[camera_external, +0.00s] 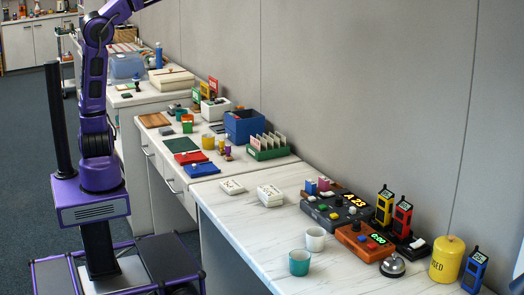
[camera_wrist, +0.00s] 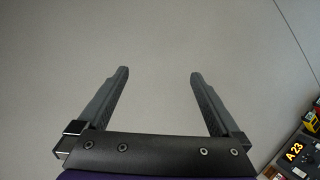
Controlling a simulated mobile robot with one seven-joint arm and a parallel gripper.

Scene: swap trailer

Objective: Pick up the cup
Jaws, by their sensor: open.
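Two cups stand upright on the front white counter in the external view: a teal cup (camera_external: 299,262) near the front edge and a white cup (camera_external: 316,239) just behind it. A yellow cup-like container (camera_external: 208,141) stands on the counter farther back. My gripper (camera_wrist: 158,85) shows in the wrist view with its two fingers wide apart and nothing between them. It faces the bare grey wall, and no cup shows in that view. In the external view my arm rises out of the top of the picture, so the gripper is hidden there.
Right of the cups are an orange device (camera_external: 365,241), a silver bell (camera_external: 393,266) and a yellow canister (camera_external: 447,259). A dark device with a display (camera_external: 335,209) stands behind them; its display shows in the wrist view (camera_wrist: 294,150).

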